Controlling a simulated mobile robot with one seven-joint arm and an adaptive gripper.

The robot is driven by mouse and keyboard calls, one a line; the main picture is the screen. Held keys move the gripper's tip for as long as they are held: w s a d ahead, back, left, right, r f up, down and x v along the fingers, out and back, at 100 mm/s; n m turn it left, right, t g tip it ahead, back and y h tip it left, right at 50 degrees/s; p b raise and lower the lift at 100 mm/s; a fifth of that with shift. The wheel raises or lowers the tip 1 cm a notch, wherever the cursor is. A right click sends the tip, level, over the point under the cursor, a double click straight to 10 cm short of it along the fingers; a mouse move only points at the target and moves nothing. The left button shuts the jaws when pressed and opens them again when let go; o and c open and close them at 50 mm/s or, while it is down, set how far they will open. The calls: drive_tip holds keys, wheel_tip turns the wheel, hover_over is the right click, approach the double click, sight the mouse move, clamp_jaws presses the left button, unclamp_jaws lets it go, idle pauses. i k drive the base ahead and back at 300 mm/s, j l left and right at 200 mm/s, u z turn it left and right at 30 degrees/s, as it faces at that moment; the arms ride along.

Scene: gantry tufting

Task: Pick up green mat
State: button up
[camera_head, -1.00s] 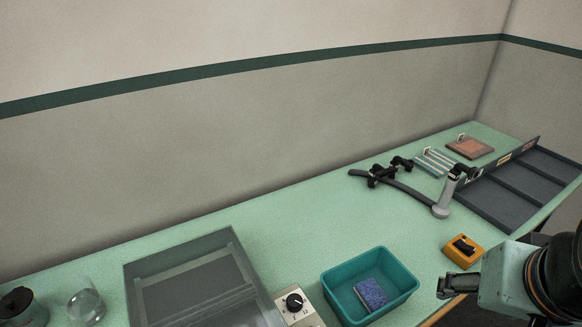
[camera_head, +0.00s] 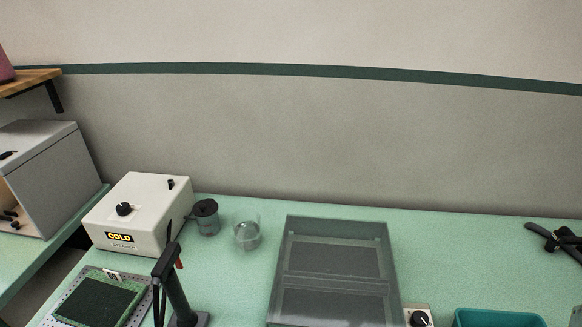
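A green mat (camera_head: 98,303) lies at the lower left in the head view. It is dark green in the middle with a lighter green border, and a small white tag stands at its back edge. It rests on a grey perforated tray (camera_head: 75,276), and its front part is cut off by the bottom of the picture. A dark upright stand (camera_head: 176,290) rises just to the right of it. My gripper is not in view now.
A white box labelled COLD (camera_head: 139,214) stands behind the mat. A dark-lidded jar (camera_head: 206,217) and a glass beaker (camera_head: 247,233) stand beside it. A grey transparent-lidded case (camera_head: 334,268) is at centre, a teal bin (camera_head: 497,318) at lower right.

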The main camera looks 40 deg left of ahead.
sight(101, 299)
drive_tip(key=l+u, duration=0.1)
drive_tip(key=u, duration=4.75)
drive_tip(key=i+j, duration=0.15)
drive_tip(key=j, duration=0.25)
drive_tip(key=i+j+z, duration=0.1)
drive_tip(key=j, duration=0.3)
drive_tip(key=i+j+z, duration=0.35)
drive_tip(key=i+j, duration=0.2)
drive_tip(key=j, duration=0.15)
drive_tip(key=i+z, duration=0.2)
drive_tip(key=i, duration=0.35)
drive_tip(key=i+j+z, duration=0.15)
drive_tip(key=i, duration=0.4)
